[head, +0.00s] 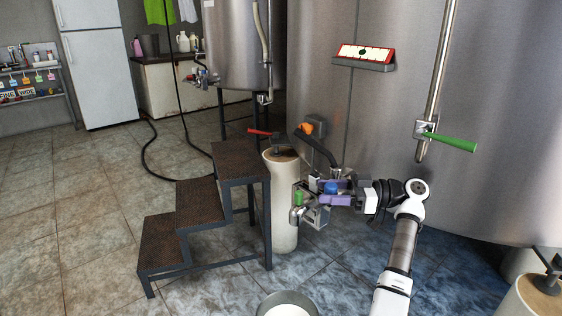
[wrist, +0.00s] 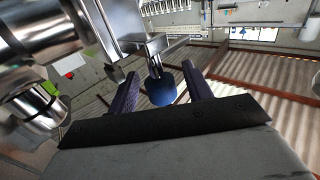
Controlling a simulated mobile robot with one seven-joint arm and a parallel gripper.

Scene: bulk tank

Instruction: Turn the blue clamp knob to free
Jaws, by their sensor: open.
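The blue clamp knob (head: 331,187) is on the metal fitting at the foot of the big steel tank. It also shows in the wrist view (wrist: 161,90) as a round blue knob on a short metal stem under a bracket. My gripper (head: 336,191) has purple fingers, and it is open. In the wrist view the fingers (wrist: 158,92) stand on either side of the knob, with a gap visible on its right side. Whether the left finger touches the knob is hard to tell. The green-handled part (head: 299,197) of the fitting is just left of my gripper.
A metal step stool (head: 220,190) stands left of the fitting. A pale cylinder (head: 283,205) stands behind the fitting, near a red handle (head: 259,132). A bucket (head: 287,304) is on the floor in front. A green lever (head: 450,142) sticks out at the right. Floor at left is mostly clear.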

